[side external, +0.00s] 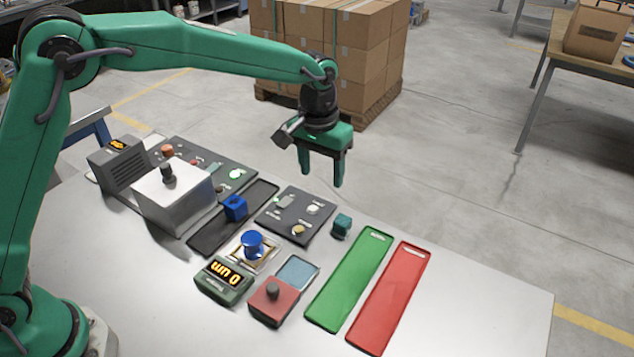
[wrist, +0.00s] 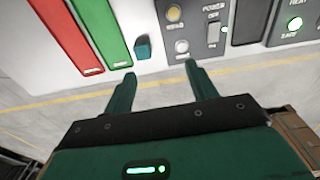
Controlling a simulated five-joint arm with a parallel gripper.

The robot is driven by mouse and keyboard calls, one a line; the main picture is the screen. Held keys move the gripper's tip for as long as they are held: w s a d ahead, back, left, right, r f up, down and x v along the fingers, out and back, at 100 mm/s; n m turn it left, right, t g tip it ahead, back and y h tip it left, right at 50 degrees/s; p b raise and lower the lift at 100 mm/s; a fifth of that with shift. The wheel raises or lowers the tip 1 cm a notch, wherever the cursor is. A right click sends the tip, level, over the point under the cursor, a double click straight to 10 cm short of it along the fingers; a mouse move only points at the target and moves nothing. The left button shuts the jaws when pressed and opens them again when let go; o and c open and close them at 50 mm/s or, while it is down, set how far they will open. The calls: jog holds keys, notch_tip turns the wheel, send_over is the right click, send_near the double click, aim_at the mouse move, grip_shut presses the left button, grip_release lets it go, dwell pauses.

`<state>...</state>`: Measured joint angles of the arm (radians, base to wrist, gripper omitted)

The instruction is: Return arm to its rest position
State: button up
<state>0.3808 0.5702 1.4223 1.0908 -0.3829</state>
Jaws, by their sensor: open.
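My green arm reaches across from the left in the side external view. My gripper (side external: 322,172) hangs above the far edge of the table, pointing down, with nothing between its fingers. In the wrist view my gripper (wrist: 158,82) shows two green fingers spread well apart and empty. A small teal block (side external: 342,226) stands on the table below and near my gripper, apart from it. It also shows in the wrist view (wrist: 143,48), beyond the fingertips.
The metal table (side external: 450,310) holds a green tray (side external: 350,277), a red tray (side external: 390,298), a dark control panel (side external: 296,215), a metal hood box (side external: 174,195), a blue block (side external: 235,208), a blue knobbed piece (side external: 252,243), a display (side external: 223,280) and a red-lidded box (side external: 272,302). Stacked cartons (side external: 330,45) stand behind.

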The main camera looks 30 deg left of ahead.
jog(key=s+a+r+t, duration=0.2)
jog(key=s+a+r, duration=1)
jog(key=a, duration=0.1)
jog(key=s+a+f+t, duration=0.1)
jog(key=s+a, duration=0.2)
jog(key=s, duration=0.5)
jog(key=s+a+t, duration=0.2)
jog(key=s+a, duration=0.2)
jog(key=s, duration=0.4)
jog(key=shift+f, duration=0.4)
